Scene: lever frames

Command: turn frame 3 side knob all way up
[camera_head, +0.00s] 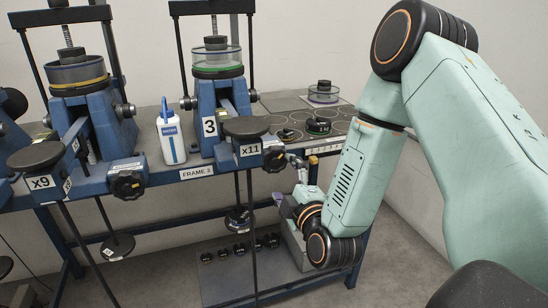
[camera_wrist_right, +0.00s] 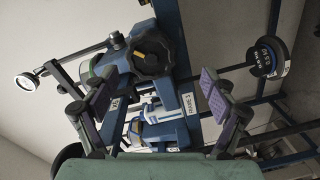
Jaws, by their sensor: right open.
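Frame 3 (camera_head: 208,100) is a blue lever frame in the middle of the head view, with a "3" plate and an x11 label on its arm. Its black side knob (camera_head: 274,157) is on the right side of the arm, below a round black pad. In the right wrist view the knob (camera_wrist_right: 152,54) shows a yellow mark and lies beyond the fingertips. My right gripper (camera_head: 290,180) is just right of and below the knob, apart from it. Its two purple-padded fingers (camera_wrist_right: 158,88) are spread wide, with nothing between them. My left gripper is out of view.
A second blue frame (camera_head: 92,115) with an x9 label stands to the left. A white bottle (camera_head: 171,138) stands between the frames. Hanging weights (camera_head: 237,219) are below the table edge. Black weights (camera_head: 318,126) sit on the table at right.

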